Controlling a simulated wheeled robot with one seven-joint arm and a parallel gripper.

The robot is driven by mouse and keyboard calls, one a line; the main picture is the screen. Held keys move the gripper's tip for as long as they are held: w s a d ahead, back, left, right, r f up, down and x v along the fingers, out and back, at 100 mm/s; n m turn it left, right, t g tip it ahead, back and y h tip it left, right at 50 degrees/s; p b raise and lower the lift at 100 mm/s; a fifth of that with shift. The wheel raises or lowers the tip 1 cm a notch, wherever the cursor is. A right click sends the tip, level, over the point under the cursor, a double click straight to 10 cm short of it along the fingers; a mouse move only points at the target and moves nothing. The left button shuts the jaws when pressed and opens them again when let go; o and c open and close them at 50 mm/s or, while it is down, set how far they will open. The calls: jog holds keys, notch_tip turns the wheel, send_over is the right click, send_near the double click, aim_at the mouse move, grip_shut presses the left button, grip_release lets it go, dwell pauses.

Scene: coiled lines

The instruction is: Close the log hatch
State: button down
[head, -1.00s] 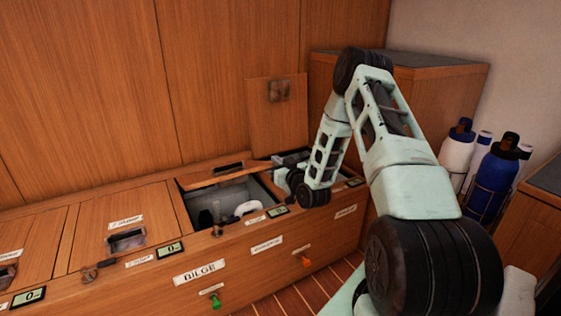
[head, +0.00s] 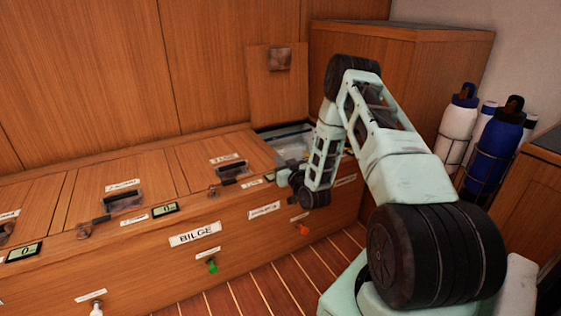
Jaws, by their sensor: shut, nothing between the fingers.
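A hatch lid (head: 203,165) lies flat in the top of the wooden bench, right of the middle, with a dark recessed handle (head: 233,171). Its small label is too blurred to read, so I cannot tell for sure that it is the log hatch. To its right, another hatch lid (head: 262,100) stands upright against the wall, above an open compartment (head: 283,135). My gripper (head: 284,178) is shut and empty at the bench's front top edge, just right of the flat lid and in front of the open compartment. My wrist partly hides that compartment.
Another flat lid (head: 95,187) lies to the left, with a small display (head: 165,209) near it. The bench front carries a BILGE label (head: 195,234), a green knob (head: 212,265) and an orange knob (head: 303,229). Bottles (head: 497,140) stand in racks at right. Striped floor (head: 265,290) is clear.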

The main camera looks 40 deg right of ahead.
jog(key=p+v, duration=0.4)
jog(key=v, duration=1.3)
jog(key=shift+s+f, duration=0.2)
jog(key=shift+a, duration=0.15)
